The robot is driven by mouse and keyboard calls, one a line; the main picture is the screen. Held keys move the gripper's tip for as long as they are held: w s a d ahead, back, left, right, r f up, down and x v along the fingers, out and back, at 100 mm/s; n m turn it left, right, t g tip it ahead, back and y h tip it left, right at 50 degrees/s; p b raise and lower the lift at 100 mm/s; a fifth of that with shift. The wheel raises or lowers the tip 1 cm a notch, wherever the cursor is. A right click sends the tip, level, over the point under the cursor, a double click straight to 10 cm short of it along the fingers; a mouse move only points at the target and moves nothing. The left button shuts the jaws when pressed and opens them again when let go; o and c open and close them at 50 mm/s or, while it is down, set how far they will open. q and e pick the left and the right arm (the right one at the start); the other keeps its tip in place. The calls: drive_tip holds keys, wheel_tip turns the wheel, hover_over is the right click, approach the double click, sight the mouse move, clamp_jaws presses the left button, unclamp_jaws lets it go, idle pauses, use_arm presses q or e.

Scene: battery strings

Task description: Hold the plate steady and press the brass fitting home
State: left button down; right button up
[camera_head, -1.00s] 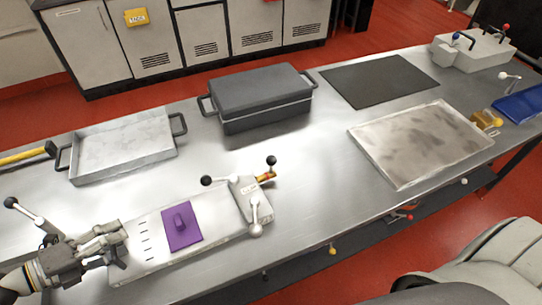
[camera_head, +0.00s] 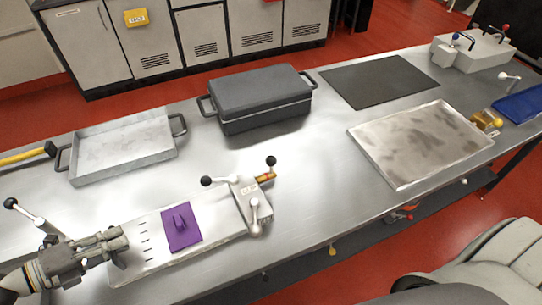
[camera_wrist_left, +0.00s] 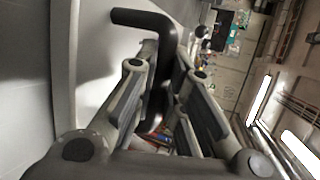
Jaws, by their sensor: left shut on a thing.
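A pale flat plate (camera_head: 160,258) with short dark marks lies near the front edge of the table. A purple piece (camera_head: 178,240) with a raised grip sits on it. A white block (camera_head: 246,188) with black-knobbed levers stands at the plate's right end. A small brass-coloured fitting (camera_head: 265,178) with a red band sticks out of this block; I cannot tell how deep it sits. My left gripper (camera_head: 120,243) is at the plate's left end. In the left wrist view, its fingers (camera_wrist_left: 165,95) are shut on a black bent handle (camera_wrist_left: 145,18). My right gripper is not in view.
A shallow metal tray (camera_head: 122,150) and a dark lidded box (camera_head: 262,98) stand behind the plate. A dark mat (camera_head: 378,80), a stained tray (camera_head: 420,145) and a yellow brass-like part (camera_head: 487,120) lie to the right. The table between is clear.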

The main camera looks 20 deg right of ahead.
use_arm(q)
drive_tip(key=shift+w+r, duration=0.1)
drive_tip(key=shift+r, duration=0.15)
drive_tip(key=shift+f, duration=0.15)
drive_tip(key=shift+f, duration=0.15)
drive_tip(key=shift+s+f, duration=0.25)
idle(0.9)
